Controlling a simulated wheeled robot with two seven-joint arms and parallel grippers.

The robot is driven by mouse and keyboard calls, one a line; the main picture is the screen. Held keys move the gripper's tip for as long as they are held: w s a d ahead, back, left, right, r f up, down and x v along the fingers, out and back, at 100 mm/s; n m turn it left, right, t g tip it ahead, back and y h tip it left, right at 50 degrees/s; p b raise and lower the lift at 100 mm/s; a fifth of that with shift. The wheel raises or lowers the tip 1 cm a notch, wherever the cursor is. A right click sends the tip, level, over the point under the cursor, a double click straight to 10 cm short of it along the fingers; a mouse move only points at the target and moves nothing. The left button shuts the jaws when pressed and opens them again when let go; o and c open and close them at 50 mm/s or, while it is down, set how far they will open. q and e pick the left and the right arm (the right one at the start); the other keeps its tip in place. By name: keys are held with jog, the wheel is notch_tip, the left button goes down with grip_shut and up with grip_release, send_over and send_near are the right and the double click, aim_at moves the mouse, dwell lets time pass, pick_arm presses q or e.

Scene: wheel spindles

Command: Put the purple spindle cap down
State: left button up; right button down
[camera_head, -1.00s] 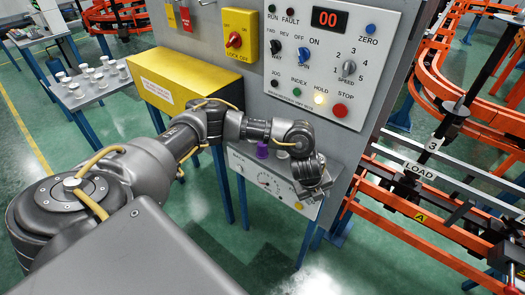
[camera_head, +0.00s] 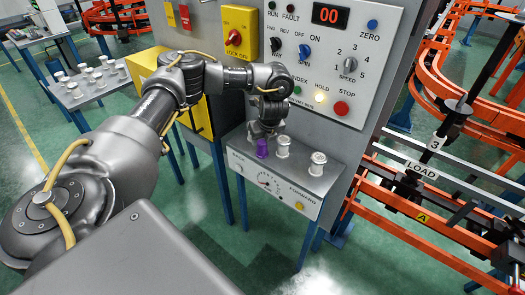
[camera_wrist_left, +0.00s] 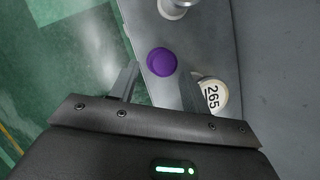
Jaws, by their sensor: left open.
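The purple spindle cap (camera_head: 262,149) stands on the small grey ledge (camera_head: 300,181) below the control panel, near its left end. My left gripper (camera_head: 264,135) is just above and behind it, pointing down. In the left wrist view the purple cap (camera_wrist_left: 161,62) shows as a round top just beyond and between the two spread fingers (camera_wrist_left: 158,80). The gripper is open, and the fingers do not visibly grip the cap. My right gripper is in neither view.
Two white spindles (camera_head: 283,146) (camera_head: 318,163) stand on the ledge right of the purple cap. In the wrist view a white top marked 265 (camera_wrist_left: 213,94) lies close beside the right finger. The control panel (camera_head: 330,55) rises behind the ledge. Orange rails (camera_head: 430,235) are at right.

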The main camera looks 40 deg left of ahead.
aim_at(263, 143)
pick_arm(q)
jog(key=shift+x, duration=0.85)
jog(key=x, duration=0.4)
jog(key=shift+w+a+f, duration=0.15)
jog(key=shift+w+f, duration=0.1)
jog(key=shift+c, duration=0.9)
jog(key=c, duration=0.6)
jog(key=shift+r, duration=0.15)
